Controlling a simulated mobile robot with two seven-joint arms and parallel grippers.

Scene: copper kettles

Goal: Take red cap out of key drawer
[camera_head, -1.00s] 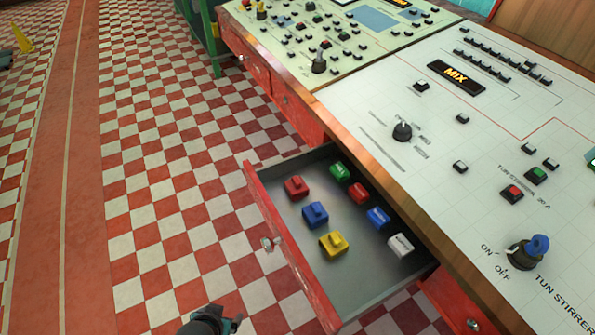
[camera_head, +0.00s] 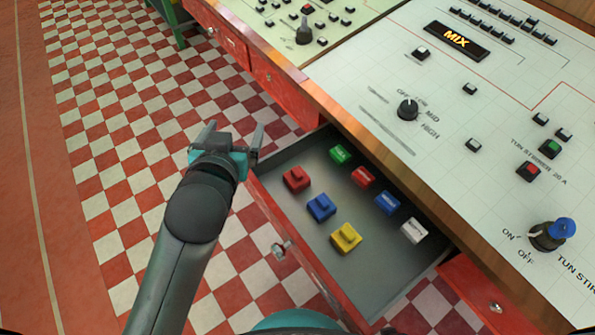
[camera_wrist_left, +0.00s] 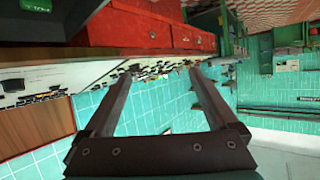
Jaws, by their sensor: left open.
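The key drawer (camera_head: 318,288) is pulled open from the red cabinet. The red cap (camera_head: 296,178), a block with a raised grip on top, sits in its far left part. A blue cap (camera_head: 321,207) and a yellow cap (camera_head: 346,237) sit in a row with it. My left gripper (camera_head: 236,127) is open and empty, raised beyond the drawer's far left corner and apart from the red cap. Its two spread fingers also show in the left wrist view (camera_wrist_left: 160,72), with nothing between them. My right gripper is not in view.
Flat green (camera_head: 340,154), red (camera_head: 362,176), blue (camera_head: 387,202) and white (camera_head: 414,230) labelled blocks lie along the drawer's right side. The control panel (camera_head: 440,100) with knobs and buttons overhangs that side. The checkered floor (camera_head: 110,190) is clear on the left.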

